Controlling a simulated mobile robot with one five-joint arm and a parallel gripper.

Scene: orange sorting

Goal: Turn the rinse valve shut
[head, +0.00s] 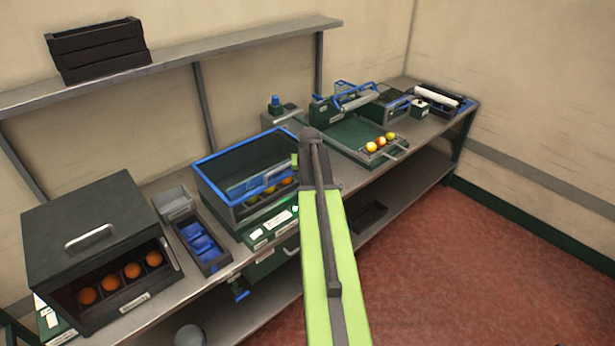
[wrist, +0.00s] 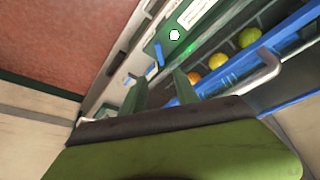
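I cannot tell which is the rinse valve, as the labels are too small to read. In the wrist view a blue lever (wrist: 158,53) on the green panel lies just beyond my fingertips, not touching them. My gripper (wrist: 160,78) has two green fingers standing apart with nothing between them. In the head view my lime arm hides part of the bench front and the fingers are mostly hidden.
A blue-rimmed wash bin (head: 215,185) holds fruit behind the panel; its grey handle (wrist: 268,66) is near my gripper at right. A dark box (head: 90,215) with oranges stands left. A green tray (head: 345,132) with fruit is right. The red floor (head: 450,260) is clear.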

